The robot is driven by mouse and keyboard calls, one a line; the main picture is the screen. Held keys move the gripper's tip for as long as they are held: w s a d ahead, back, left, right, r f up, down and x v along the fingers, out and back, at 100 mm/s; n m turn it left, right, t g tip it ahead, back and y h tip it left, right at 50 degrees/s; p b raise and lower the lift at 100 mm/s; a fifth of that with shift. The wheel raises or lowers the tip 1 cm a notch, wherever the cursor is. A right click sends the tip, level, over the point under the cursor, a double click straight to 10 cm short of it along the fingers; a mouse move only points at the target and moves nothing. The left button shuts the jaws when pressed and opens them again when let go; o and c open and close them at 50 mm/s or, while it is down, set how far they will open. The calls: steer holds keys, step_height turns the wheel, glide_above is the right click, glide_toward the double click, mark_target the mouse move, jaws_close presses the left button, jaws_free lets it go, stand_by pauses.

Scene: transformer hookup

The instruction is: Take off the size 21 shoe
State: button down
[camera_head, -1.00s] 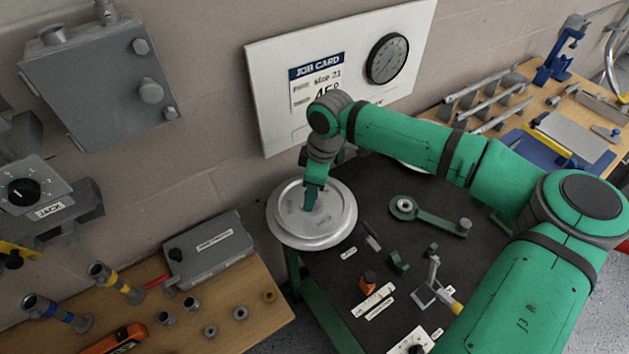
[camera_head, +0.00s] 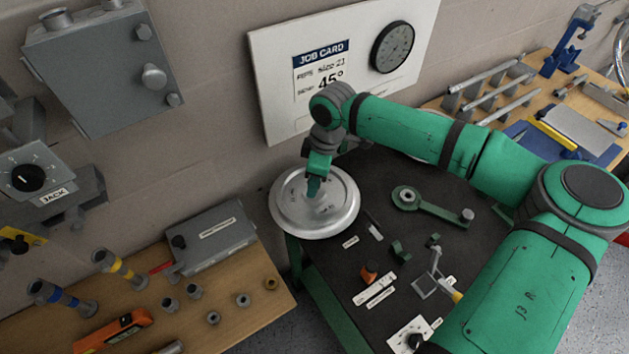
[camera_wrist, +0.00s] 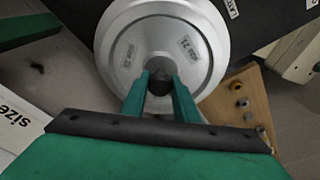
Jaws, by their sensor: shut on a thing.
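The shoe is a round silver disc (camera_head: 338,216) at the far left corner of the dark bench top. In the wrist view the disc (camera_wrist: 121,72) carries two small labels; the right one appears to read size 21. My gripper (camera_head: 314,188) reaches down onto the middle of the disc. In the wrist view my gripper (camera_wrist: 160,82) has its two green fingers on either side of a dark round knob (camera_wrist: 160,66) at the disc's centre, shut on it. The fingertips partly hide the knob. I cannot tell whether the disc is lifted off its seat.
A green lever arm (camera_head: 430,203) lies right of the disc. Small fittings and labels lie in front of it. A wooden bench (camera_head: 250,318) with a grey box (camera_head: 213,238) stands at left. The job card board (camera_head: 272,75) is on the wall behind.

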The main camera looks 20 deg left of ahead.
steer(key=shift+r, duration=1.75)
stand_by(0.3)
steer(key=shift+r, duration=2.5)
